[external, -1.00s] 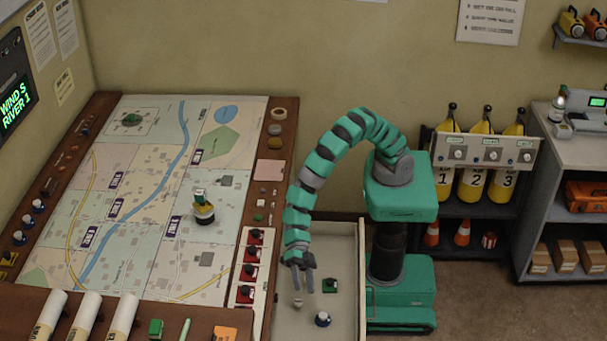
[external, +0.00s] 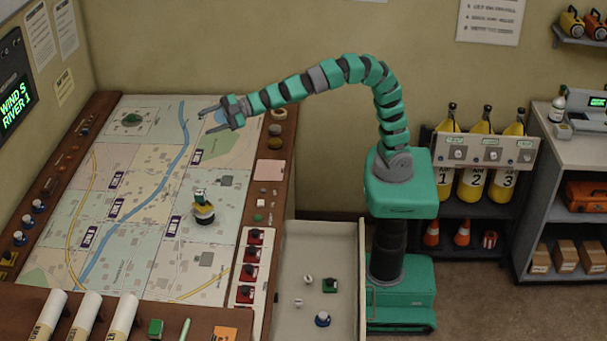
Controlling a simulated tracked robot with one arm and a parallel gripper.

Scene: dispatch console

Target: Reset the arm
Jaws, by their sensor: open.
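My green and grey segmented arm rises from its base right of the map table and arches to the left. My gripper (external: 205,116) is open and empty, its fingers pointing left. Nothing is between the fingers.
A yellow and dark piece with a green and white top (external: 203,208) stands on the map. Shelves with yellow cylinders (external: 477,175) stand at right.

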